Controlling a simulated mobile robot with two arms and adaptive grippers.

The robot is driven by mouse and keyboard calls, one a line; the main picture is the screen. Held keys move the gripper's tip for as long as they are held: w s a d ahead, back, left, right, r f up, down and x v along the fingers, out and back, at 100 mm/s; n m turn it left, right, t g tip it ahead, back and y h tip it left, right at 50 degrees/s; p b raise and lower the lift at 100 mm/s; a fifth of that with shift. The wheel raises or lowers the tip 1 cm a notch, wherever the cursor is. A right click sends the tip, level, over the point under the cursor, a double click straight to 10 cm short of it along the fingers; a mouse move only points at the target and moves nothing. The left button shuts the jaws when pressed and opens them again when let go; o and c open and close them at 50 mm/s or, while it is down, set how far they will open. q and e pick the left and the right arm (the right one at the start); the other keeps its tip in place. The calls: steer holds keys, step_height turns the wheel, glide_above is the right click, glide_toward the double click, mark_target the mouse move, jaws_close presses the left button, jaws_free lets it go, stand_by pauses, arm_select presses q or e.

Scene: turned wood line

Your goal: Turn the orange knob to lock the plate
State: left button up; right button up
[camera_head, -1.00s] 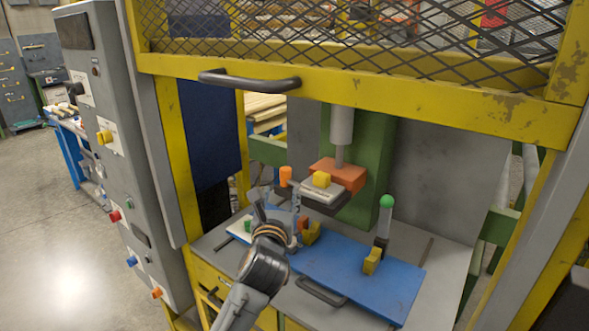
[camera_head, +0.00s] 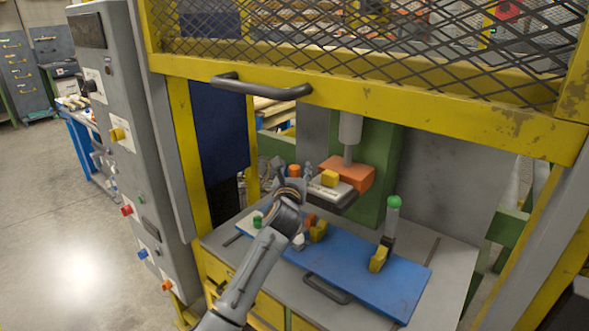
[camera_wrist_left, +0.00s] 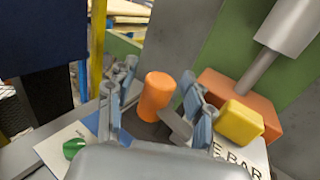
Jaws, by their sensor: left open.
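The orange knob (camera_head: 294,170) stands upright at the left side of the light-grey plate (camera_head: 323,188), under the press ram. In the left wrist view, the knob (camera_wrist_left: 156,94) sits between the spread fingers of my left gripper (camera_wrist_left: 158,88). The plate (camera_wrist_left: 250,160) there carries partly hidden lettering ending in "E BAR". In the head view, my left gripper (camera_head: 293,175) is open around the knob's position, its fingers partly hiding the knob. I cannot tell whether a finger touches it. My right gripper is not in view.

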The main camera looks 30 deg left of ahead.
arm_select(q)
steer(key=shift+c, duration=0.2)
jaws_close()
steer(key=shift+d+f+n+g+y+b, duration=0.1)
steer(key=shift+f+n+g+y+b, duration=0.1)
steer(key=shift+n+g+y+b, duration=0.6)
steer(key=shift+r+n+g+y+b, duration=0.15)
steer(key=shift+n+g+y+b, duration=0.35)
steer(key=shift+y+b, duration=0.45)
steer(key=shift+o, duration=0.2)
jaws_free()
